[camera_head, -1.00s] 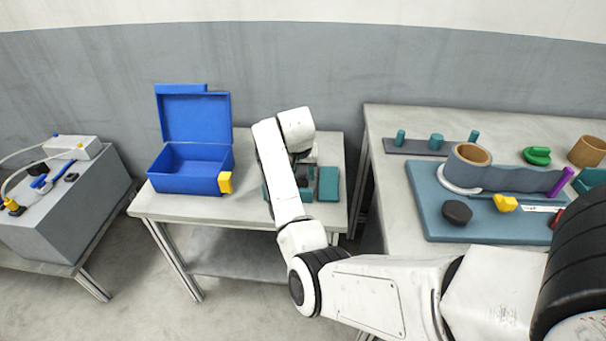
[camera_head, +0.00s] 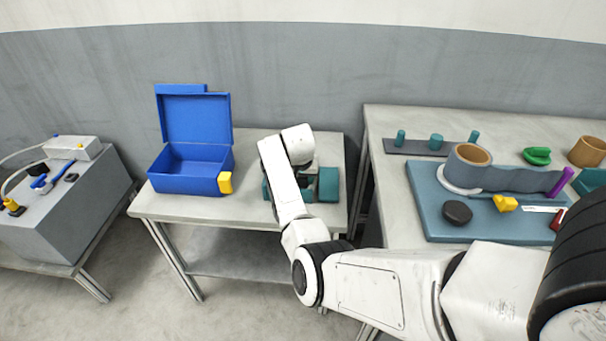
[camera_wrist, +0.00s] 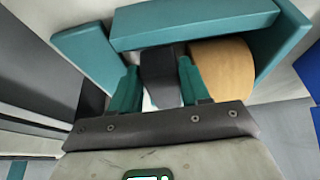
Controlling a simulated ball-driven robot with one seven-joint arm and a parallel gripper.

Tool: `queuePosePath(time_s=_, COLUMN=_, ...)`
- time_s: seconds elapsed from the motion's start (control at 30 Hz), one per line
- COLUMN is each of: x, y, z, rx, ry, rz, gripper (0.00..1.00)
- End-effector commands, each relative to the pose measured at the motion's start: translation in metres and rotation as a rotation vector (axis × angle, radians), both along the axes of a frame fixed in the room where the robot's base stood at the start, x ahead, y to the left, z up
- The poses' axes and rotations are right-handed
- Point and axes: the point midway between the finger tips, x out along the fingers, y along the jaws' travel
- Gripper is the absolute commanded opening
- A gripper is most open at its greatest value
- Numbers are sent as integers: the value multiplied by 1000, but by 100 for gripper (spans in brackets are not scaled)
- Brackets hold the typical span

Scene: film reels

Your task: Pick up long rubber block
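A dark grey block (camera_wrist: 162,75), seemingly the long rubber block, stands in a teal open-topped holder (camera_wrist: 195,22) in the wrist view. My gripper (camera_wrist: 158,68) has its two teal fingers apart, one on each side of the block. The fingertips are very near its sides; I cannot tell whether they press on it. The block's lower end is hidden. In the head view my arm hides the gripper and the block, and parts of the teal holder (camera_head: 328,184) show on the middle table.
An orange-tan round piece (camera_wrist: 222,70) sits beside the block inside the holder. An open blue box (camera_head: 185,178) with a yellow latch stands left on the same table (camera_head: 240,212). The right table carries a blue board (camera_head: 445,215) with several parts.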

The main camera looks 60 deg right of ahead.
Motion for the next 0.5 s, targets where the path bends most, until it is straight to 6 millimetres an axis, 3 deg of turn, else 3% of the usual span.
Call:
queuePosePath(time_s=0.27, x=0, y=0, z=0, rx=0, ry=0, rz=0, gripper=10)
queuePosePath(time_s=0.5, x=0, y=0, z=1, rx=-1, ry=0, rz=0, gripper=10)
